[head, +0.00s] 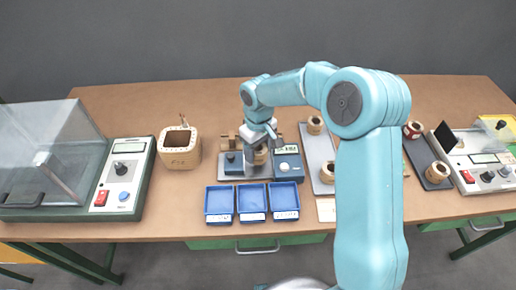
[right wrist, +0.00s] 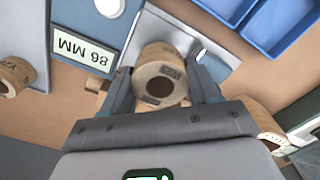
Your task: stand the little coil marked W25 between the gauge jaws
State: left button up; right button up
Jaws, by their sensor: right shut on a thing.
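My right gripper (head: 260,151) is shut on a small tan coil (head: 262,159) at the gauge (head: 287,166). In the right wrist view the coil (right wrist: 161,76) sits between the two fingers of the right gripper (right wrist: 162,84), its round bore facing the camera. Dark marking shows on it, partly legible, seemingly starting with W. The gauge's light metal plate (right wrist: 207,52) lies beneath or just beyond the coil; whether they touch I cannot tell. The gauge jaws are mostly hidden by the gripper. The gauge display (right wrist: 83,50) is lit. My left gripper is out of view.
Three blue trays (head: 253,197) stand in front of the gauge. A clear-lidded tester (head: 70,160) fills the left end; another tester (head: 480,172) is at right.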

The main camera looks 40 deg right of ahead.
jog(key=shift+f, duration=0.1)
jog(key=shift+f+b, duration=1.3)
jog(key=shift+f, duration=0.3)
jog(key=o, duration=1.2)
jog(key=shift+o, duration=0.2)
